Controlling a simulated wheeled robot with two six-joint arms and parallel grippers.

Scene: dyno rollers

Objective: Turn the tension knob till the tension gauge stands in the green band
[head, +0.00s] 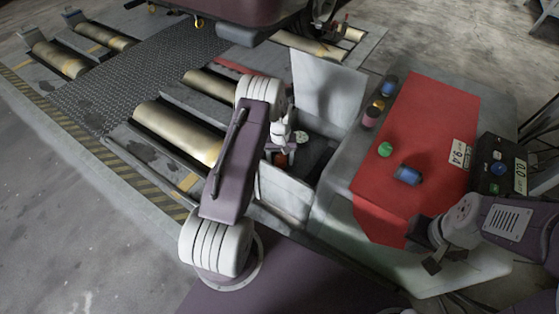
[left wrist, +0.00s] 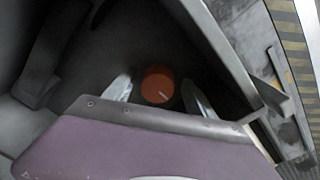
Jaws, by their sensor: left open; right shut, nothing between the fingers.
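The orange-red tension knob (left wrist: 158,84) shows in the left wrist view, with a pale pointer line on its face, aimed to the lower right. My left gripper (left wrist: 157,92) is open, one finger on each side of the knob, with visible gaps. In the head view the knob (head: 281,160) is a small orange patch inside an open box, partly hidden by my left gripper (head: 279,154). A small pale round dial (head: 301,137), perhaps the tension gauge, lies beside it; its needle is too small to read. My right gripper (head: 432,265) is shut and empty by the red cabinet.
The box's raised pale lid (head: 325,88) stands behind my left arm. Metal rollers (head: 178,132) lie at left.

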